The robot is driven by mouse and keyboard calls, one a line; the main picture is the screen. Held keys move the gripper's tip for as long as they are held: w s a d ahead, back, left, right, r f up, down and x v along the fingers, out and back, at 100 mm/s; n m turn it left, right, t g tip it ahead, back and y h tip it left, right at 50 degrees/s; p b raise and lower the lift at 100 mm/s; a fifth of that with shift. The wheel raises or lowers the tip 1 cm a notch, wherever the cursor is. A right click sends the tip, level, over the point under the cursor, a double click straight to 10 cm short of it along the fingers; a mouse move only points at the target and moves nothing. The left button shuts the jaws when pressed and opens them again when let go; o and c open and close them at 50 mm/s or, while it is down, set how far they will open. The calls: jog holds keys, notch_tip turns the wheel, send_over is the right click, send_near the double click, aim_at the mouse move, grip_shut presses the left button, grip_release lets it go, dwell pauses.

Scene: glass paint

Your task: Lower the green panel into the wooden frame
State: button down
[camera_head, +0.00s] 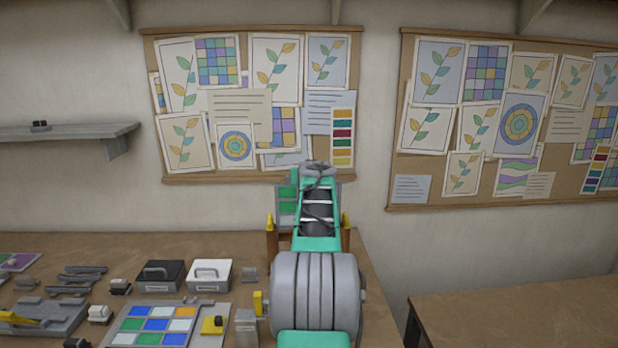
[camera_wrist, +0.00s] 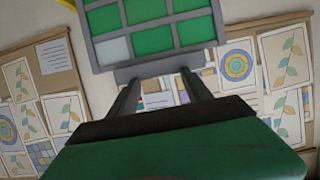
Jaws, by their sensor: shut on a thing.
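The green panel (camera_wrist: 152,38) fills the top of the wrist view, a grey grid with green panes and one pale pane. My gripper (camera_wrist: 158,74) is shut on the grey strip at the panel's edge. In the head view the panel (camera_head: 287,207) shows only partly, behind my arm, which hides the gripper's fingers. The wooden frame (camera_head: 272,243) shows as two brown posts with yellow tips, one on each side of my arm. The panel is seen between the posts, upright. Its lower edge and the frame's middle are hidden, so I cannot tell whether they touch.
On the bench to the left are a tray of coloured panes (camera_head: 152,325), a black box (camera_head: 160,276), a white box (camera_head: 210,275) and several small tools. A pinboard (camera_head: 372,45) hangs behind. A second table (camera_head: 520,315) stands at right, across a gap.

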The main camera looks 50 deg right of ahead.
jog(key=shift+r, duration=0.1)
notch_tip(320, 180, down, 16)
jog(key=b, duration=1.3)
dwell(2.6)
jog(key=shift+r, duration=0.1)
jog(key=c, duration=0.6)
grip_release()
jog(key=shift+o, duration=1.1)
notch_tip(320, 180, up, 7)
jog(key=p, duration=0.4)
